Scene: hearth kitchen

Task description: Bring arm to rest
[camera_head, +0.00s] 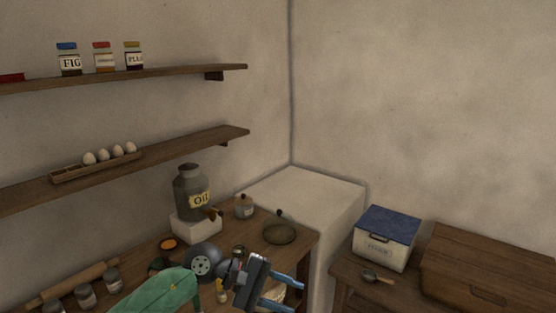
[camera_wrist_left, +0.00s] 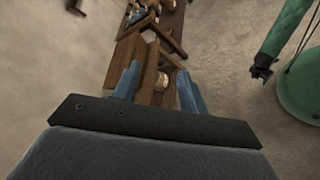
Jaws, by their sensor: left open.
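My left gripper (camera_head: 284,287) is at the bottom of the head view, at the end of my green left arm. Its blue fingers are apart with nothing between them. It is in front of and over the wooden counter (camera_head: 140,280). In the left wrist view the two fingers of the left gripper (camera_wrist_left: 158,87) stand apart, with wooden furniture below. At the right of that view a green arm of mine hangs down and ends in a small dark gripper (camera_wrist_left: 262,69). Its jaws are too small to read.
The counter holds an oil jar (camera_head: 188,190) on a white block, a lidded pot (camera_head: 280,232), a rolling pin (camera_head: 72,283) and several small jars. Right are a blue-lidded box (camera_head: 388,238), a spoon (camera_head: 377,277) and a wooden chest (camera_head: 490,270). Shelves (camera_head: 130,160) line the left wall.

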